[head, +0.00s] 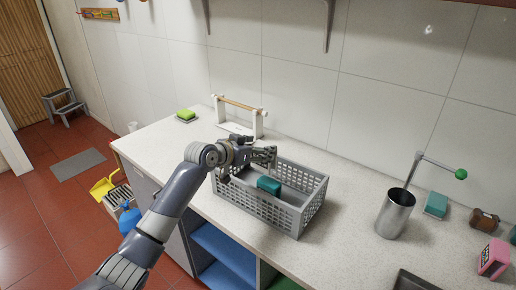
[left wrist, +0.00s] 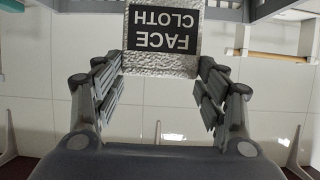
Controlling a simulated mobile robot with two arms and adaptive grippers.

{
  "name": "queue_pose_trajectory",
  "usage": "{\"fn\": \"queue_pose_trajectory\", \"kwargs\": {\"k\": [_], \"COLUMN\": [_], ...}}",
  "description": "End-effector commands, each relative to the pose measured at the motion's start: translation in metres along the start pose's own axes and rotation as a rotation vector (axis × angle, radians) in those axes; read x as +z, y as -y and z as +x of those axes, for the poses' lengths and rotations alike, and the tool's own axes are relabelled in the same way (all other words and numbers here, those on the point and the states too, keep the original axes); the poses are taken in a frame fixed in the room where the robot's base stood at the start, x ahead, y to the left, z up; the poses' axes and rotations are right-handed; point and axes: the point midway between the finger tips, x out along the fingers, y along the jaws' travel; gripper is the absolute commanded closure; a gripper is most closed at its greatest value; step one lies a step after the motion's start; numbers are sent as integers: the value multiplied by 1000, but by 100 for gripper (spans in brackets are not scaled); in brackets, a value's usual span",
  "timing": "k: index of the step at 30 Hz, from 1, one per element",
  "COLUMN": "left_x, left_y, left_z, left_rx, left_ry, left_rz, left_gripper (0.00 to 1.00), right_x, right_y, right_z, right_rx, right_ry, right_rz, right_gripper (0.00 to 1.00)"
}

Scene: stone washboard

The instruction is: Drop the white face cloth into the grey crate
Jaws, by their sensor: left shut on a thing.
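The face cloth (left wrist: 160,66) shows in the left wrist view as a pale, textured piece with a black label reading "FACE CLOTH", upside down in that picture. It sits between the fingertips of my left gripper (head: 264,156), which is shut on it. In the head view I cannot make out the cloth at the gripper. The grey crate (head: 262,208) is a perforated basket on the counter, and my left gripper is above its back left part. A teal block (head: 268,185) lies inside the crate. My right gripper is not in view.
A white rack with a wooden bar (head: 240,104) stands behind the crate. To the right stand a metal cup (head: 395,214), a teal block (head: 436,204), a brown item (head: 484,219) and a pink block (head: 494,259).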

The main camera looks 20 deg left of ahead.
Motion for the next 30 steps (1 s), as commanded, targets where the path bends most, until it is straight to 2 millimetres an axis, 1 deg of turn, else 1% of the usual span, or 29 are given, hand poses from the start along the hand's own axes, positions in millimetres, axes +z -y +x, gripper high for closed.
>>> {"fn": "queue_pose_trajectory", "kwargs": {"k": [1, 2, 3, 4, 13, 16, 19, 23, 26, 30], "left_x": [0, 0, 0, 0, 0, 0, 0, 0, 1, 0], "left_y": [0, 0, 0, 0, 0, 0, 1, 1, 0, 0], "left_z": [0, 0, 0, 0, 0, -1, -5, -18, -34, -59], "left_rx": [0, 0, 0, 0, 0, 0, -1, -1, 0, -1], "left_ry": [-1, -1, -1, 0, 0, 1, 0, 0, 1, 1], "left_rz": [0, 0, 0, 0, 0, 0, 0, 1, 3, 4], "left_gripper": [32, 25, 16, 10, 10, 10, 10, 10, 10, 10], "right_x": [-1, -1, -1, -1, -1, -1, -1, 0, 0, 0], "right_y": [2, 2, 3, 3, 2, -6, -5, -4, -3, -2], "right_z": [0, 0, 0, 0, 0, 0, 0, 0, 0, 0], "right_rx": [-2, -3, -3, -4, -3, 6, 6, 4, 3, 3], "right_ry": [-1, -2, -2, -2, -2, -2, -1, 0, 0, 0], "right_rz": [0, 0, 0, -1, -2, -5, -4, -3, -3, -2], "right_gripper": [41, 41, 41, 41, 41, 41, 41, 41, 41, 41]}}
